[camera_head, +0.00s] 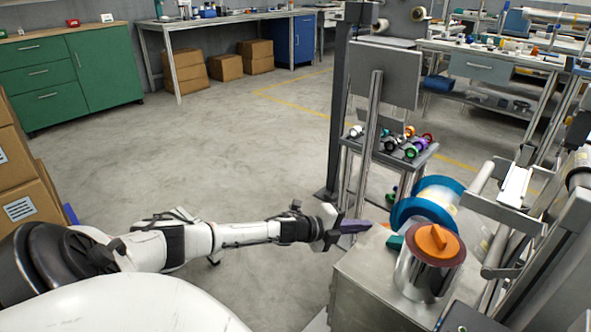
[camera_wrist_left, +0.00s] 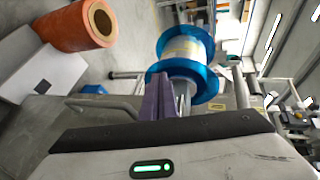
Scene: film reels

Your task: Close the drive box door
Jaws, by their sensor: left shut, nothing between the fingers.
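A grey metal box (camera_head: 362,283), which I take to be the drive box, stands at the lower right in the head view, below the reels. I cannot make out its door or how far open it is. My left gripper (camera_head: 355,226) reaches in from the left, with its purple fingers shut and empty beside the top left edge of the box. I cannot tell whether they touch it. The fingers (camera_wrist_left: 160,100) also show in the left wrist view, in front of a blue-flanged reel (camera_wrist_left: 187,48). My right gripper is not in view.
The blue-flanged reel (camera_head: 428,204) and a silver roll with an orange cap (camera_head: 425,272) are close to the right of the gripper. A small table (camera_head: 424,158) with colored spools stands behind. Open concrete floor (camera_head: 240,160) lies to the left.

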